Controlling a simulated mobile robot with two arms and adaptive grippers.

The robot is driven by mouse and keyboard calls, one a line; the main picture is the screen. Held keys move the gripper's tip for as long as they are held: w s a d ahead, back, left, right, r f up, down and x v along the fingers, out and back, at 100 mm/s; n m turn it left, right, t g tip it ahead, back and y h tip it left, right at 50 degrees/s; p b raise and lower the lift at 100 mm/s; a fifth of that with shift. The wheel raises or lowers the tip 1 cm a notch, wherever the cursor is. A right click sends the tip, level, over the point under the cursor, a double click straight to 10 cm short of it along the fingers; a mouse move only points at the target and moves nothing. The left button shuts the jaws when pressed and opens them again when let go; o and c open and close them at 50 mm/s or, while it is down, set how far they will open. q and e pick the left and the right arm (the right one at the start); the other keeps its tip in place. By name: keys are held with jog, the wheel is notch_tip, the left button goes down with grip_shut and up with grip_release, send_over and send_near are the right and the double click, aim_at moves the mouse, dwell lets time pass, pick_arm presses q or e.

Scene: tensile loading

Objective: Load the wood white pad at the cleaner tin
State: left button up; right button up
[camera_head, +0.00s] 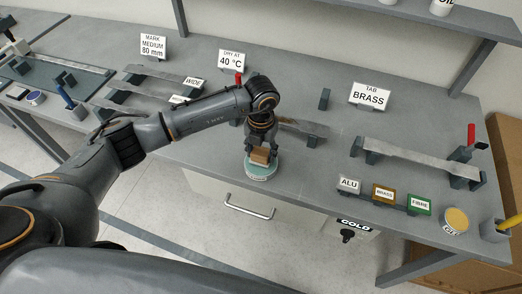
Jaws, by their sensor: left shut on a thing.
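My left gripper (260,147) reaches in from the left, points down and is shut on a small brown wood pad (260,157). The white face of the pad is not visible from here. The pad is at the top of a round tin with a teal top and a pale label (261,173), at the front edge of the bench. I cannot tell whether the pad touches the tin's contents or is just above them. My right gripper is not in view.
My left arm passes over the bench's left part.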

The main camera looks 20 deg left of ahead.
aim_at(261, 151)
pick_arm(q)
jog(key=shift+f, duration=0.3)
dwell(0.5)
jog(key=shift+s+f+b, duration=0.1)
jog(key=shift+f+b, duration=0.15)
jog(key=shift+b, duration=0.35)
dwell(1.1)
jog(key=shift+r+p, duration=2.15)
jog(key=shift+r, duration=1.45)
